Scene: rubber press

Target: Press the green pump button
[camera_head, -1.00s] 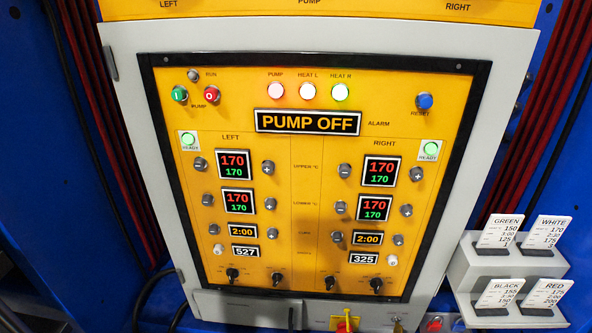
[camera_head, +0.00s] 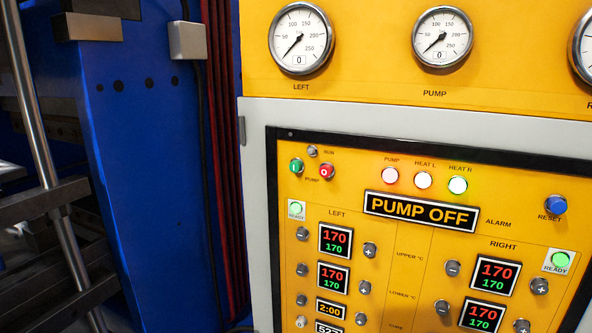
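The green pump button (camera_head: 296,166) is a small round button at the upper left of the yellow control panel (camera_head: 375,172). It carries a white "I" mark. The red button (camera_head: 327,171) with a white "O" sits just to its right, with the label PUMP below the pair. The display (camera_head: 421,211) reads PUMP OFF. The PUMP lamp (camera_head: 390,175) looks pale reddish white. Neither of my grippers is in the head view.
Round gauges (camera_head: 299,40) line the yellow panel above. A blue upright (camera_head: 150,170) and dark red hoses (camera_head: 222,150) stand left of the cabinet. A metal rod (camera_head: 35,130) and dark steel parts are at the far left. Nothing blocks the panel's front in view.

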